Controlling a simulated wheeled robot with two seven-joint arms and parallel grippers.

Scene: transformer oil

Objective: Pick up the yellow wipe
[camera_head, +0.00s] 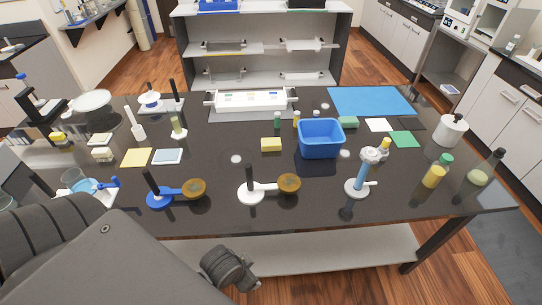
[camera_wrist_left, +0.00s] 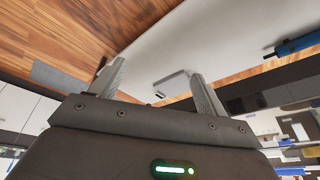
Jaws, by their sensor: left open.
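The yellow wipe (camera_head: 136,157) is a flat yellow square lying on the dark table at the left, beside a light blue square wipe. My left gripper (camera_wrist_left: 158,68) shows in the left wrist view with its two fingers spread apart and nothing between them. A pale shelf surface and brown wood floor lie behind the fingers. The wipe does not show in that view. In the head view, dark parts of my arm fill the lower left, in front of the table, and the fingers cannot be made out. My right gripper is in neither view.
Right of the wipe lies the light blue wipe (camera_head: 168,156). A blue bin (camera_head: 320,138) and a yellow sponge (camera_head: 271,145) are further right.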

